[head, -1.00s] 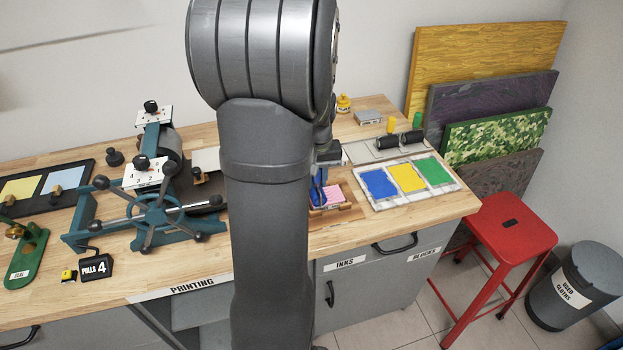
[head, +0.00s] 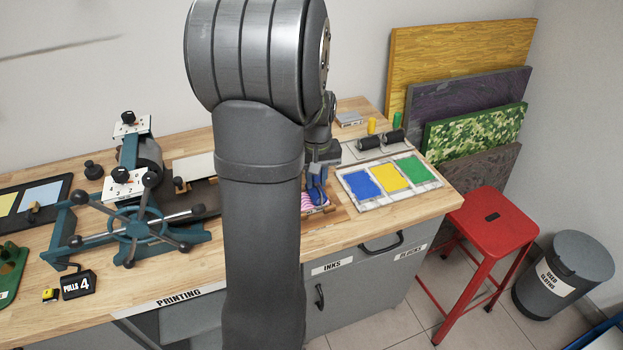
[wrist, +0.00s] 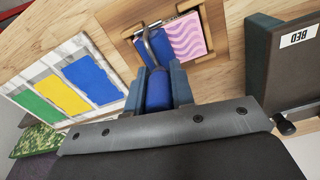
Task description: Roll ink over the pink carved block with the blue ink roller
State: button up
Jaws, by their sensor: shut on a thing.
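My gripper (wrist: 158,88) is shut on the blue handle of the ink roller (wrist: 158,91) in the wrist view. The roller's metal rod bends forward to its blue drum at the edge of the pink carved block (wrist: 190,36) nearest the ink slabs. The block shows pale pink with purple wavy lines, and no blue ink is visible on its bare part. It lies in a shallow wooden tray (wrist: 216,61). In the head view the roller (head: 318,197) stands over the block (head: 306,201), partly hiding it. I cannot tell whether the drum touches the block.
Blue, yellow and green ink slabs (head: 390,177) lie beside the tray. A red stool (head: 493,220) is on the floor.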

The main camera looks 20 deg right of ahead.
jog(key=shift+d, duration=1.4)
jog(key=shift+a, duration=4.65)
dwell(0.6)
notch_tip(320, 180, up, 7)
dwell(0.9)
